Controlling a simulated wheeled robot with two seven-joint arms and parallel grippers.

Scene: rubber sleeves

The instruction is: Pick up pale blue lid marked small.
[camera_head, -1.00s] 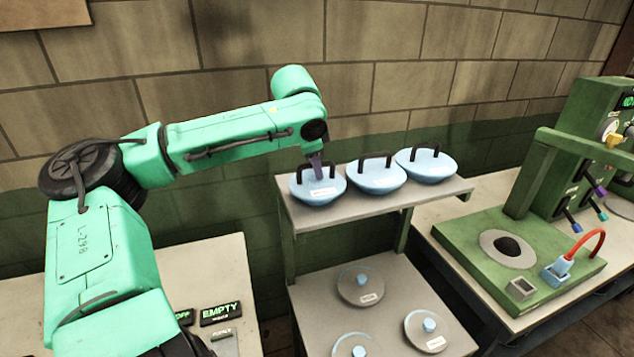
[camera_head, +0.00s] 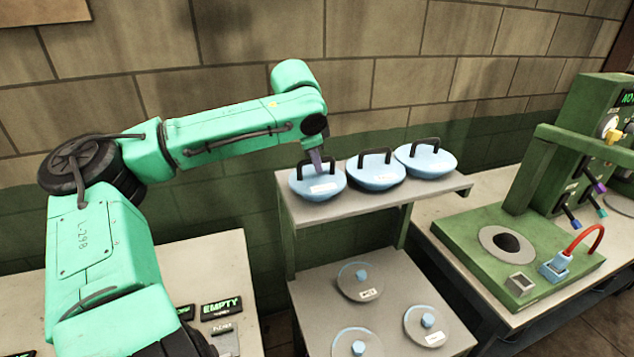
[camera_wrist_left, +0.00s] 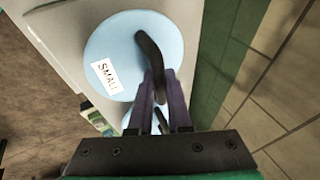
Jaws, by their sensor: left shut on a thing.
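The pale blue lid marked small (camera_head: 317,187) sits at the left end of the upper shelf, with a black arched handle. In the left wrist view the lid (camera_wrist_left: 120,35) shows its white label reading SMALL. My left gripper (camera_head: 313,158) reaches down onto it from above and is shut on its black handle. In the left wrist view the purple fingers of my left gripper (camera_wrist_left: 160,85) close around the handle's near part. The lid appears to rest on the shelf. My right gripper is not in view.
Two more pale blue lids, a middle one (camera_head: 376,177) and a right one (camera_head: 426,163), stand close beside it on the shelf (camera_head: 345,208). Several grey discs with blue knobs (camera_head: 360,282) lie below. A green machine (camera_head: 470,240) stands at the right. A brick wall rises behind.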

